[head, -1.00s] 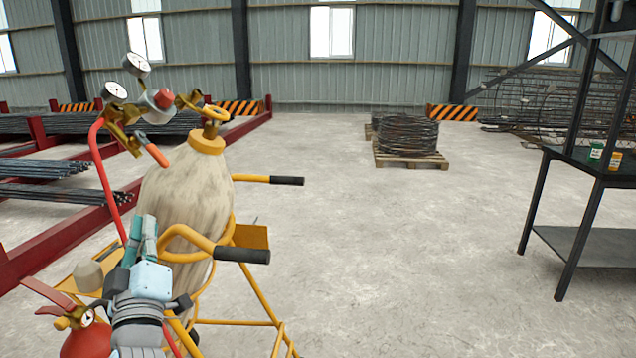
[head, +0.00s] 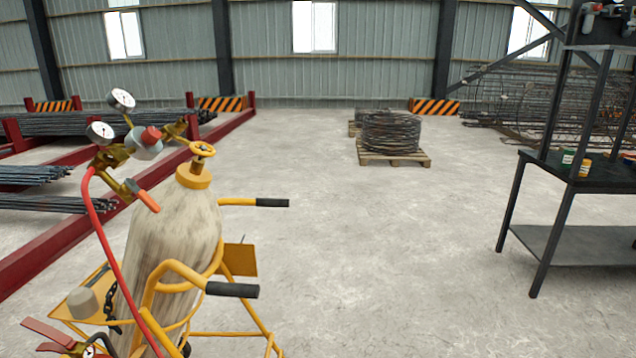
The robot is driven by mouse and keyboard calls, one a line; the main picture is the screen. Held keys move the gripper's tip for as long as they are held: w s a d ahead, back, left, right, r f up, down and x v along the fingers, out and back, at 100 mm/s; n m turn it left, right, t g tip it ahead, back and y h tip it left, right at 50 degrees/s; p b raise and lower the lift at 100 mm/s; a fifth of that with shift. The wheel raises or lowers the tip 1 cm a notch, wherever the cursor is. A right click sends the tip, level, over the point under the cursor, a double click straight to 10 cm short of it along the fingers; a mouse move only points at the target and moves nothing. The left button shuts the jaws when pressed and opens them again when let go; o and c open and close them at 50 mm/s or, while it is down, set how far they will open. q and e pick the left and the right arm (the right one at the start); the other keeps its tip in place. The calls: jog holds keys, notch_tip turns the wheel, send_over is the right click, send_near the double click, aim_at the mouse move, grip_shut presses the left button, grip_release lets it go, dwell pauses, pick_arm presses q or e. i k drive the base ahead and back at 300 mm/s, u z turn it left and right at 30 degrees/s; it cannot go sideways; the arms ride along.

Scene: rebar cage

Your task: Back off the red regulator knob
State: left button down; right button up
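The red regulator knob (head: 152,134) sits on the front of the grey regulator body (head: 143,147), beside two white-faced gauges (head: 122,99) at the upper left. The regulator joins the yellow valve handwheel (head: 202,149) on top of a worn beige cylinder (head: 172,235). A red hose (head: 97,225) hangs from the regulator, and an orange-handled lever (head: 147,200) is below the knob. Neither of my grippers shows in the head view, so nothing is seen touching the knob.
The cylinder stands in a yellow cart (head: 190,270) with black-gripped handles. A fire extinguisher (head: 72,346) shows at the lower left. A dark table (head: 590,175) stands at the right, and a pallet of coiled wire (head: 392,135) behind. The middle floor is clear.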

aim_at(151, 135)
jog(key=z, duration=0.25)
jog(key=k, duration=0.35)
jog(key=u, duration=1.25)
jog(key=i, duration=1.05)
jog(key=z, duration=0.05)
